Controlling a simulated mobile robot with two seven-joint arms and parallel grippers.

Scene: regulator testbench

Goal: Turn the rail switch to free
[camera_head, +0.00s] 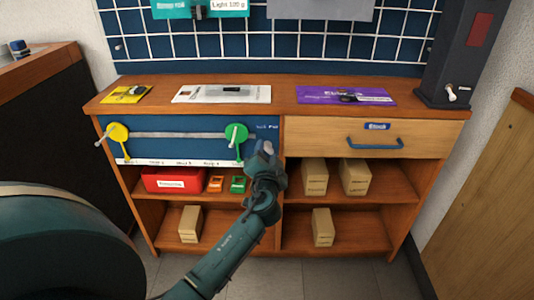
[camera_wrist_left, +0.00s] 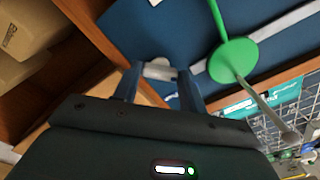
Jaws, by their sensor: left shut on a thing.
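The blue panel (camera_head: 180,125) fills the cabinet's upper left, with a grey rail (camera_head: 180,135) across it. A yellow disc with a pale handle (camera_head: 117,133) sits at the rail's left, and a green disc with a pale handle (camera_head: 237,133) at its right. My left gripper (camera_head: 264,148) is at the panel's right end, just right of the green disc. In the left wrist view, the gripper (camera_wrist_left: 158,80) is shut on a small pale knob (camera_wrist_left: 158,66) near the rail's end, apart from the green disc (camera_wrist_left: 233,60). In the head view the gripper hides this knob.
A wooden drawer (camera_head: 330,138) with a blue handle is right of the panel. Shelves below hold a red box (camera_head: 172,179) and several tan boxes (camera_head: 355,177). Yellow, white and purple sheets (camera_head: 345,96) lie on the top. A dark column (camera_head: 462,50) stands at right.

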